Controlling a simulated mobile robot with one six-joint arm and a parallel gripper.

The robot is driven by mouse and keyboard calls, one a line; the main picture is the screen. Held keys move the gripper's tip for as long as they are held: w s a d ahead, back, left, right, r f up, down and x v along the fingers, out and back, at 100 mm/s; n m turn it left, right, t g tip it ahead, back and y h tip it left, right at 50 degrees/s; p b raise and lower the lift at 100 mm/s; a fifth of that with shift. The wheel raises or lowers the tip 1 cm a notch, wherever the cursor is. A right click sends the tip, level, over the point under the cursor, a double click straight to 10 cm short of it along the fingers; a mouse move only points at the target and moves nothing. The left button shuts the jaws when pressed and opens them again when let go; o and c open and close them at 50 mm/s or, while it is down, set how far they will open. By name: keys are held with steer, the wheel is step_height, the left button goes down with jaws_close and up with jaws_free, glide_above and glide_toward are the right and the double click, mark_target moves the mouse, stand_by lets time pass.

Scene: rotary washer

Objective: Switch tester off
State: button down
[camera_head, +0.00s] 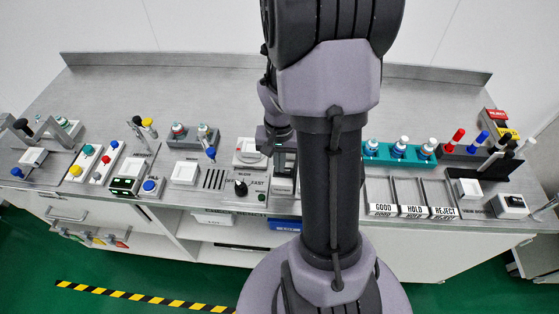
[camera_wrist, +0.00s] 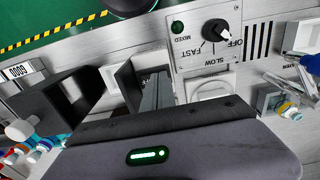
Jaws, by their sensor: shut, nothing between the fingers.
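In the wrist view a grey panel carries a black rotary knob (camera_wrist: 215,30) with a white pointer, marked OFF, SLOW and FAST, and a green lamp (camera_wrist: 178,27) marked MIXED. The pointer appears on the OFF side. The knob also shows in the head view (camera_head: 241,187). A device with a lit green display (camera_head: 124,185) and a blue button (camera_head: 150,186) stands further left. My gripper (camera_wrist: 150,88) is shut and empty, pointing down beside the knob panel, apart from the knob. In the head view my arm partly hides it.
A white square pad (camera_head: 184,173) and a slotted plate lie left of the knob. GOOD, HOLD and REJECT lanes (camera_head: 411,211), a teal rack (camera_head: 375,154) of bottles and a white box with a black button (camera_head: 511,205) stand right. Bare bench runs along the back.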

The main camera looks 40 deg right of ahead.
steer(key=shift+f+b, duration=0.35)
steer(key=shift+f, duration=0.05)
steer(key=shift+a+r, duration=0.15)
steer(key=shift+r, duration=0.05)
steer(key=shift+s+d, duration=0.2)
steer(key=shift+s, duration=0.1)
steer(key=shift+s+d+r+p, duration=0.1)
steer(key=shift+s+d+p, duration=0.2)
steer(key=shift+s+d, duration=0.1)
steer(key=shift+w+r, duration=0.1)
